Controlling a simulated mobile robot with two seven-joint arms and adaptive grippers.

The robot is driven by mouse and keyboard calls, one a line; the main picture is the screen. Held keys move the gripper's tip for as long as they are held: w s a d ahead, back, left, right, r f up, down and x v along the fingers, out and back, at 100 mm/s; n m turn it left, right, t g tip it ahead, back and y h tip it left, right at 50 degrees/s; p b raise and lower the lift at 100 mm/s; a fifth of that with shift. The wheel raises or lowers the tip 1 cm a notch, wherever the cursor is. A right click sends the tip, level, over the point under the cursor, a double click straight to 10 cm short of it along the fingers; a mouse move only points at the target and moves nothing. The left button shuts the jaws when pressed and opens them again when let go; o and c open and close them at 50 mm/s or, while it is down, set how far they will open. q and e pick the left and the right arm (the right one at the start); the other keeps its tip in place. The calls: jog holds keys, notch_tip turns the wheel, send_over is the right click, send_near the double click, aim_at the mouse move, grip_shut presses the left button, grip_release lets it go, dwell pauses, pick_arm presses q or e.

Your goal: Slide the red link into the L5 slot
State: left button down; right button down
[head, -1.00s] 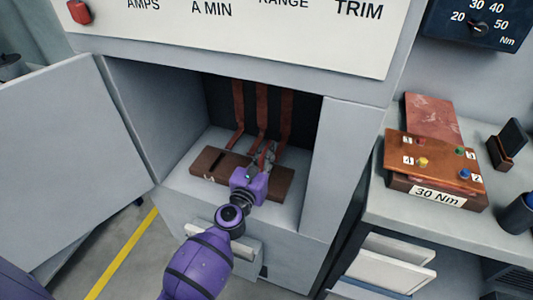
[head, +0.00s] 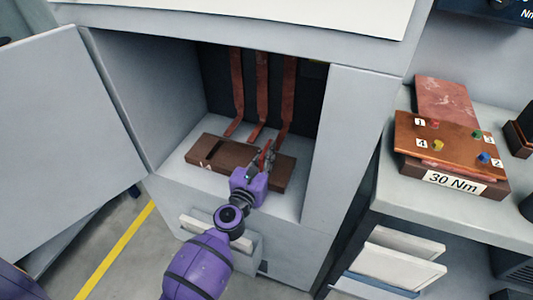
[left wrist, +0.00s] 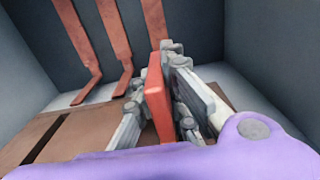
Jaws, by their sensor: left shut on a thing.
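The red link (left wrist: 157,100) is a flat red bar held upright between the fingers of my left gripper (left wrist: 170,105). In the head view the red link (head: 264,156) shows as a small red strip at the tips of my left gripper (head: 263,160), over the right part of a brown block. The brown block (head: 240,164) lies on the cabinet floor and has a dark slot (head: 211,148) toward its left end. A white mark near that slot is too small to read. The link's lower end is hidden by my gripper. My right gripper is not in view.
Several copper strips (head: 262,85) hang down the cabinet's back, close behind the block. The cabinet's right wall (head: 340,150) stands near my arm, and its door (head: 70,140) is open at left. A 30 Nm block (head: 453,183) sits on the right counter.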

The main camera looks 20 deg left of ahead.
pick_arm(q)
jog(key=c, duration=1.7)
grip_release()
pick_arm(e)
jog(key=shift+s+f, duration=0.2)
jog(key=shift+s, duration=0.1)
